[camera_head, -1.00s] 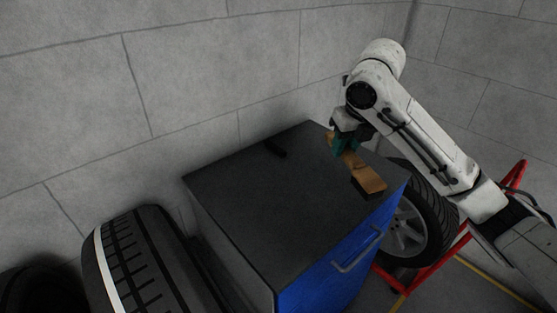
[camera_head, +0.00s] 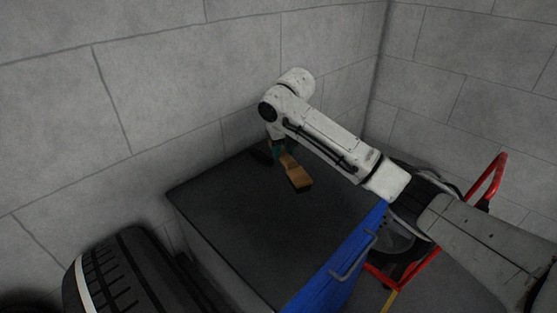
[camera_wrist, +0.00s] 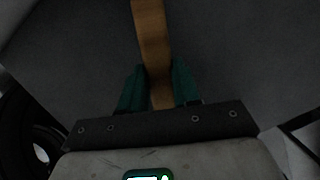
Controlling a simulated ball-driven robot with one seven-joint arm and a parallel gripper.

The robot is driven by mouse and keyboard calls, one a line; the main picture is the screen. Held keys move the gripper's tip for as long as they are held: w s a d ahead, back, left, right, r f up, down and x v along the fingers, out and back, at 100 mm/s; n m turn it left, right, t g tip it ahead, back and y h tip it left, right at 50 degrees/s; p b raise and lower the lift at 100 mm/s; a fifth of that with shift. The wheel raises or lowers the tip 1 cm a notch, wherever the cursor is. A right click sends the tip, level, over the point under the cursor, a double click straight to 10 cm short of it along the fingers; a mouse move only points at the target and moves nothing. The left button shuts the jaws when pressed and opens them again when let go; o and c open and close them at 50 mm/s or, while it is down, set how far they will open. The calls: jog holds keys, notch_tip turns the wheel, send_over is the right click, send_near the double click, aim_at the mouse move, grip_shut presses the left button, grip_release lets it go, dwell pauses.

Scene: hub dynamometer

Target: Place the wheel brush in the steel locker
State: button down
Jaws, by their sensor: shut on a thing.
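The wheel brush (camera_head: 297,175) has a tan wooden body and lies within my gripper's jaws, low over the dark top of a cabinet. My gripper (camera_head: 284,152) has green fingers shut on the brush's handle. In the wrist view the wooden handle (camera_wrist: 152,40) runs up from between the green fingers of my gripper (camera_wrist: 158,90). The cabinet with the blue front, likely the steel locker (camera_head: 335,268), has a bar handle on its front. Its front looks closed. I cannot tell whether the brush touches the top.
A tyre (camera_head: 125,275) stands left of the cabinet. A wheel (camera_head: 398,240) with a red frame (camera_head: 488,183) stands at its right. Grey block walls (camera_head: 150,70) close in behind. The front part of the cabinet top is clear.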

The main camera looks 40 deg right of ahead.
aim_at(283, 156)
jog(key=shift+w+f, duration=0.8)
jog(key=shift+f, duration=0.15)
jog(key=shift+f+p, duration=0.4)
jog(key=shift+f, duration=1.2)
jog(key=shift+f, duration=0.2)
jog(key=c, duration=0.8)
grip_release()
jog(key=v, duration=1.2)
jog(key=shift+r+b, duration=0.25)
jog(key=shift+b, duration=0.05)
jog(key=shift+w, duration=0.1)
